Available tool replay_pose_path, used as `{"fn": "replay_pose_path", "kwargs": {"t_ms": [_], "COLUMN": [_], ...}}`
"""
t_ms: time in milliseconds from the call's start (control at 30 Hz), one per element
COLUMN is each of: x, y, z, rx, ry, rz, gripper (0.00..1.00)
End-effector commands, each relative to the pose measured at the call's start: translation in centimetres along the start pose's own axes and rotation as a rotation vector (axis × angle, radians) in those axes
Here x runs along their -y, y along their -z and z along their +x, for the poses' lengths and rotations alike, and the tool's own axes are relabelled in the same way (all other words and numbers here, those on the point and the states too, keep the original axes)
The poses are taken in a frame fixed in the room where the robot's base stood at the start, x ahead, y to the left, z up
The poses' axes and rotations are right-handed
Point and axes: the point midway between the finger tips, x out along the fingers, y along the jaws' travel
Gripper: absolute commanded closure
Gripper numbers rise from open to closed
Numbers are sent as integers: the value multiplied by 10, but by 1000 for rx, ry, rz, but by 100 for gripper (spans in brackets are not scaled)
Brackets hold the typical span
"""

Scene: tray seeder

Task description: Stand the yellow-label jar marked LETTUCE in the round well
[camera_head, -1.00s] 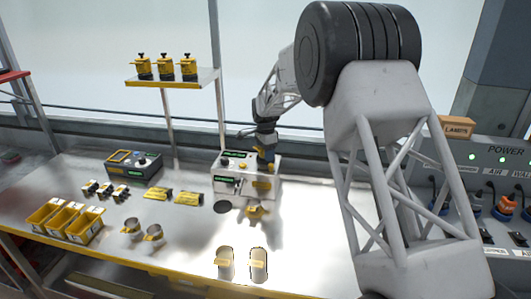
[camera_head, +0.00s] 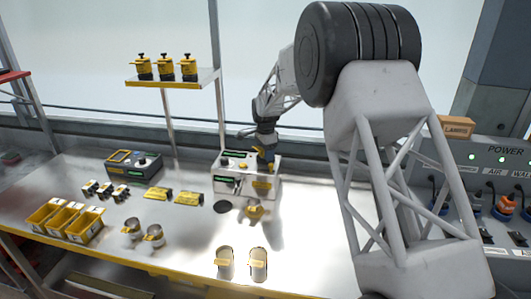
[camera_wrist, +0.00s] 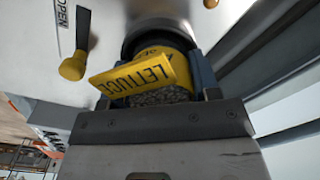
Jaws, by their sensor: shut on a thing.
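My gripper (camera_head: 264,153) is over the top right of the white machine in the head view. Grey grainy contents show below the label. A dark round rim, apparently the round well (camera_wrist: 137,18), shows just beyond the jar. The jar overlaps it, so I cannot tell whether the base is inside or only above. In the head view the jar is small and mostly hidden by the gripper.
A lever with a yellow knob (camera_wrist: 73,68), near the word OPEN, stands left of the jar. The white machine (camera_head: 226,188) has a yellow spout (camera_head: 254,212) in front. A dark disc (camera_head: 222,208) lies on the table.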

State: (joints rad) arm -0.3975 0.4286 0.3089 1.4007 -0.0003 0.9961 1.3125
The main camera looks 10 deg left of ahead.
Motion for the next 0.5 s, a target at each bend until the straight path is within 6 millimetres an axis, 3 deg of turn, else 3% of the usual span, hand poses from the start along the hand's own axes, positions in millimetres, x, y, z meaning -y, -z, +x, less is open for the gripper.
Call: {"fn": "replay_pose_path", "kwargs": {"t_ms": [33,133,167,300,500], "x": [-3,-3,-4,-5,-6], "y": [-1,-1,-1,-1,-1], "z": [19,21,21,22,23], "rx": [4,4,4,5,6], "ry": [-16,-17,-18,-21,-24], "rz": [0,0,0,0,0], "gripper": [70,74,39,18,17]}}
